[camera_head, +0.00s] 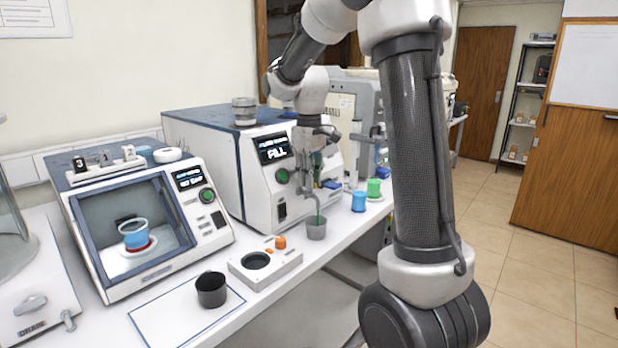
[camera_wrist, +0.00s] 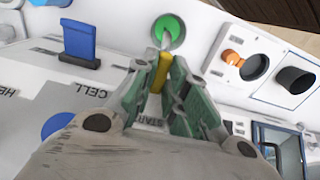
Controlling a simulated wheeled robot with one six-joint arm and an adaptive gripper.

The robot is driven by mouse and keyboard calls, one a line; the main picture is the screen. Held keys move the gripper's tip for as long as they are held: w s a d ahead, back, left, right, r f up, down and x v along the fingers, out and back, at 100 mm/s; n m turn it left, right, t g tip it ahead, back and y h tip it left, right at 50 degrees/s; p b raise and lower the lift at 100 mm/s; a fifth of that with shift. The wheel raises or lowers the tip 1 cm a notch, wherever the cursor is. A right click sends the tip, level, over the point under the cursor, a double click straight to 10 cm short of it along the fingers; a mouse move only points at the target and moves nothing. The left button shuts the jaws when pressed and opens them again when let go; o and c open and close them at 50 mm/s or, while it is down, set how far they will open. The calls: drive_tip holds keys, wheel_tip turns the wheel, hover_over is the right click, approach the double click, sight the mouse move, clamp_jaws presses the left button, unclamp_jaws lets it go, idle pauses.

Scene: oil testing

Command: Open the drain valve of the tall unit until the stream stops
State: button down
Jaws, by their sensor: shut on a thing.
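A thin green stream (camera_head: 318,208) runs down below the gripper into a grey cup (camera_head: 316,229). In the wrist view this cup (camera_wrist: 178,22) shows green liquid (camera_wrist: 167,34). The valve body is hidden.
A blue lever (camera_wrist: 80,42) sits beside the gripper. A white block with an orange knob (camera_head: 280,242) and a dark cup (camera_head: 211,290) stand in front. Blue (camera_head: 358,202) and green (camera_head: 374,188) cups stand to the right. A windowed unit (camera_head: 140,225) is at left.

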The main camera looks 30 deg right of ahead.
drive_tip(key=c, duration=1.4)
unclamp_jaws()
drive_tip(key=shift+c, duration=0.2)
wheel_tip(320, 180, up, 12)
drive_tip(key=s+f+m+t, duration=0.2)
drive_tip(key=s+f, duration=0.1)
drive_tip(key=s, duration=0.9)
drive_tip(key=s+a+f+m+t, duration=0.1)
drive_tip(key=s+f, duration=0.3)
drive_tip(key=s, duration=0.9)
drive_tip(key=shift+s+a+m+t, duration=0.15)
drive_tip(key=shift+s+m+t, duration=0.1)
drive_tip(key=shift+m+t, duration=0.4)
